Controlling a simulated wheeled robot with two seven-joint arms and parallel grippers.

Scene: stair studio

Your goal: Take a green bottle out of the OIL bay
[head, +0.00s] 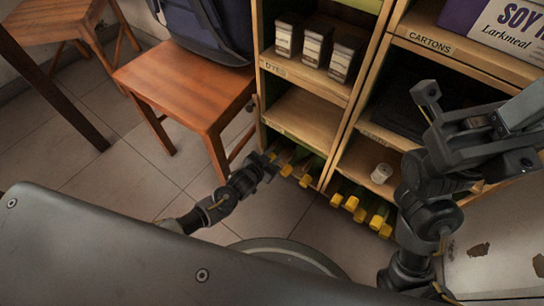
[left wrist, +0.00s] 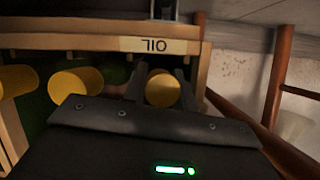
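The OIL bay (left wrist: 118,44) shows in the left wrist view, its label upside down. Several bottles lie in it with yellow caps (left wrist: 75,88) facing out and dark green bodies behind. My left gripper (left wrist: 162,80) has its fingers on either side of the cap (left wrist: 162,90) at the right end of the row. Whether the fingers press on it I cannot tell. In the head view my left gripper (head: 268,163) is at the left end of the bottle row (head: 288,168). My right arm (head: 435,185) is raised at the right, away from the bay; its finger state is unclear.
The wooden shelf (head: 308,115) has an empty bay above the bottles and dark tins (head: 316,45) higher up. More yellow caps (head: 360,208) show in the adjoining low bay, below a white roll (head: 381,173). A wooden chair (head: 185,85) stands close left of the shelf.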

